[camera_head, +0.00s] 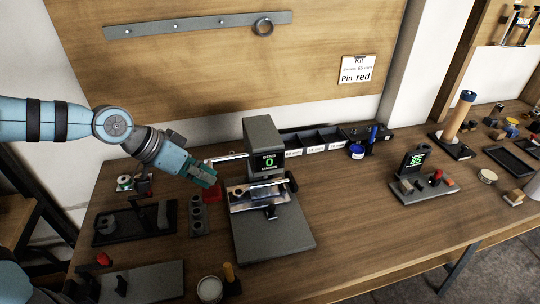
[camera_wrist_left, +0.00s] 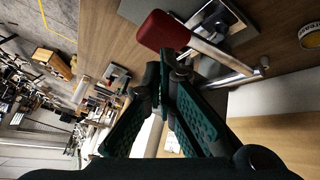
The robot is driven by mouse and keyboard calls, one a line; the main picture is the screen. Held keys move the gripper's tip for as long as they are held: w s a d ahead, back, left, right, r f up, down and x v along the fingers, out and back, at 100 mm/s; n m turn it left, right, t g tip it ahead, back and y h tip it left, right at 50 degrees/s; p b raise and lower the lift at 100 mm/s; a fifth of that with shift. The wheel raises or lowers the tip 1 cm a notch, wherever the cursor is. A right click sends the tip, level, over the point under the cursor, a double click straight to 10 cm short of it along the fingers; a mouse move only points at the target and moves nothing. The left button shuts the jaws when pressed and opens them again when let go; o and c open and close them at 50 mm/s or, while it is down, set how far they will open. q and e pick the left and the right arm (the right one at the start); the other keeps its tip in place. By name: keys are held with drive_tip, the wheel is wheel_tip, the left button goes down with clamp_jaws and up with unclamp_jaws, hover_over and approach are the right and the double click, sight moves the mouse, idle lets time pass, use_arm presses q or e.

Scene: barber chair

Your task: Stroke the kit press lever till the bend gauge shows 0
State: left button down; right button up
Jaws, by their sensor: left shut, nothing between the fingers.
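The kit press (camera_head: 262,135) stands on a dark base plate, and its green display (camera_head: 268,163) reads 0. A silver lever rod (camera_head: 230,157) reaches left from the press head toward my left gripper. My left gripper (camera_head: 207,178) is shut and empty, just left of the press. In the left wrist view, the shut teal fingers (camera_wrist_left: 165,90) are close to a red grip (camera_wrist_left: 163,31) on a silver rod (camera_wrist_left: 222,54). The grip lies outside the fingers; whether they touch it I cannot tell. My right gripper is not in view.
Labelled bins (camera_head: 315,140) stand behind the press. A second device (camera_head: 415,165) with a green display stands to the right. Dark trays (camera_head: 130,222) and a grey block with holes (camera_head: 197,215) lie to the left. The table right of the press is mostly clear.

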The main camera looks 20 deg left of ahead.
use_arm(q)
drive_tip(key=shift+f, duration=0.1)
wheel_tip(320, 180, up, 6)
drive_tip(key=w+a+p, duration=0.1)
drive_tip(key=p, duration=0.2)
drive_tip(key=shift+w, duration=0.25)
drive_tip(key=shift+a+f, duration=0.1)
drive_tip(key=shift+f, duration=0.05)
idle(0.5)
